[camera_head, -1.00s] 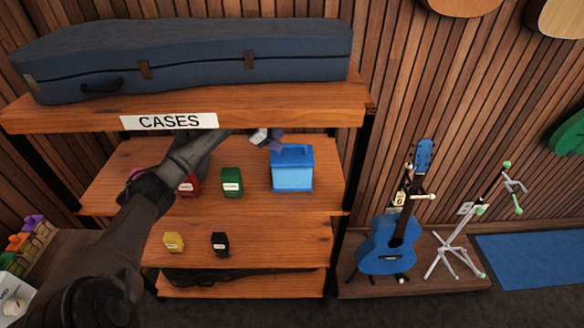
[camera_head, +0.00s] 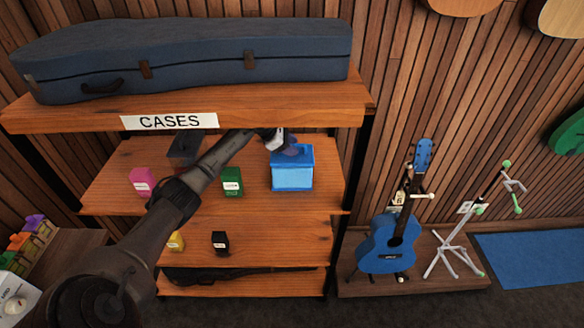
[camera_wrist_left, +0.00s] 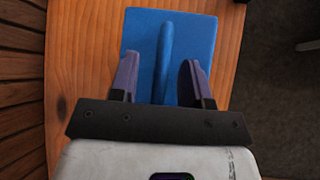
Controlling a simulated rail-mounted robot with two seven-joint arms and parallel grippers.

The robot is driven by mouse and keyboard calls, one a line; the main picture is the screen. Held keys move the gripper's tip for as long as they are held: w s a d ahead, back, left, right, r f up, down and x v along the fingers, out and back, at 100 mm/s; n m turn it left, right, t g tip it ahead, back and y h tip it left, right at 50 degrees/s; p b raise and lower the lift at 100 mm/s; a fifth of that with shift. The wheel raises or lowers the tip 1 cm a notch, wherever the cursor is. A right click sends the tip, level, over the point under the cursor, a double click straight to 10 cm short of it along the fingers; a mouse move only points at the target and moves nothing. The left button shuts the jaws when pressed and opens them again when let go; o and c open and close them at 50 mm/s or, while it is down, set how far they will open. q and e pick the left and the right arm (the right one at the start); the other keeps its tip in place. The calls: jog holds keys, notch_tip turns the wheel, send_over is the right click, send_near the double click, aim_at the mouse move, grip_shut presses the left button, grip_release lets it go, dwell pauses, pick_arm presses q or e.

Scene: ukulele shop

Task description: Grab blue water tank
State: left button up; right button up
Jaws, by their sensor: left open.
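The blue water tank (camera_head: 292,174) is a box with a handle on top, standing upright on the second shelf of the rack. In the left wrist view the tank (camera_wrist_left: 196,30) lies straight ahead, and its handle (camera_wrist_left: 166,45) runs between my two fingers. My left gripper (camera_head: 284,149) is at the top of the tank in the head view. In the left wrist view the left gripper (camera_wrist_left: 160,82) is open, with a finger on each side of the handle and a gap to each. My right gripper is not in view.
The upper shelf board (camera_head: 250,112) with a CASES sign (camera_head: 170,122) and a large blue case (camera_head: 190,60) hangs above the tank. A green box (camera_head: 232,182) and a pink box (camera_head: 142,181) share its shelf. A blue guitar (camera_head: 390,243) stands to the right.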

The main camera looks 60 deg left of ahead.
pick_arm(q)
jog(key=shift+c, duration=0.3)
grip_shut()
dwell(0.9)
jog(key=shift+r, duration=0.2)
